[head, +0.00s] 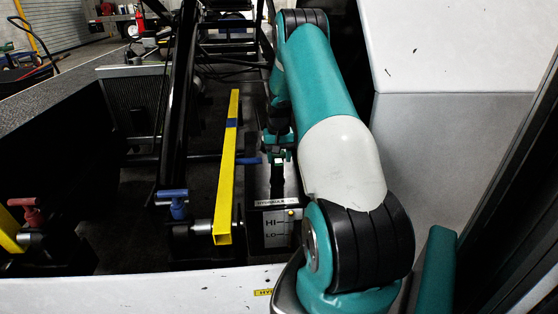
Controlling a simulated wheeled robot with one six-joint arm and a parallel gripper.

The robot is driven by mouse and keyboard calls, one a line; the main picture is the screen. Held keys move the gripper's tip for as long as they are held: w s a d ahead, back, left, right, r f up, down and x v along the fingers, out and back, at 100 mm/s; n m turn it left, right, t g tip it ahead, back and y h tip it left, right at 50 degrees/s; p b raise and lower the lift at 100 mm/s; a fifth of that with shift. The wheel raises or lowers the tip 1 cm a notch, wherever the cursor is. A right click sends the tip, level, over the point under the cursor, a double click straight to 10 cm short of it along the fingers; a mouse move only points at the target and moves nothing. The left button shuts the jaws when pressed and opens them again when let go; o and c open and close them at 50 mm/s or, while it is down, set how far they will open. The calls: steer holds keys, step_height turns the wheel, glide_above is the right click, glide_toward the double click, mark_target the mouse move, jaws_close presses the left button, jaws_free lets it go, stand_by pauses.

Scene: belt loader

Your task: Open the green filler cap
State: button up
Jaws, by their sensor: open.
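My gripper (277,172) is small and dark in the head view, at the end of my teal and white arm. It is open and points down over the top of the black hydraulic tank (264,181). The tank's front has a pale label plate with a HI and LO level gauge (277,226). I cannot clearly make out the green filler cap. Small teal-green parts around the gripper blend with my wrist, and my gripper and arm cover part of the tank top. I cannot tell whether the jaws touch anything.
A yellow bar (228,165) runs lengthwise just left of the tank. A blue T-handle (173,203) and a red T-handle (27,211) stand farther left. A white front panel edge (140,290) crosses the bottom. A large white housing (455,130) is on the right.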

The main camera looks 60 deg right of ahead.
steer(key=shift+f, duration=0.55)
jaws_close()
steer(key=shift+r, duration=0.1)
steer(key=shift+w+r, duration=0.1)
